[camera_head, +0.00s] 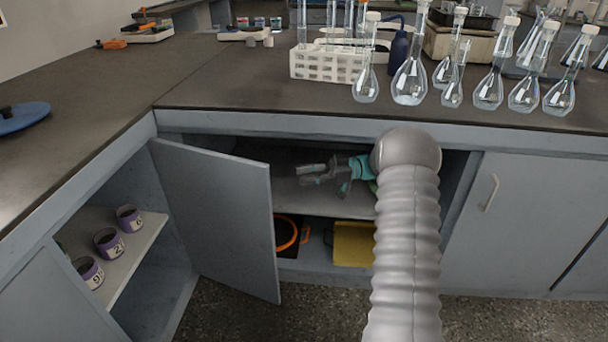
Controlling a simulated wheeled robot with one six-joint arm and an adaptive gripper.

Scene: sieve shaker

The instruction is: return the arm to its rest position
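My arm reaches forward from the bottom of the view into the open cabinet under the bench. My gripper (309,174) is inside the cabinet, above its shelf (300,198), with its fingers toward the left. The grey fingertips look apart with nothing visible between them. The gripper is small here, and my arm's thick grey link covers part of the wrist and the cabinet's right side.
The open cabinet door (222,215) stands left of my gripper. The bench edge (300,112) runs above it. Glass flasks (410,82) and a white tube rack (325,65) stand on the bench. An orange ring (287,234) and yellow box (354,243) lie below.

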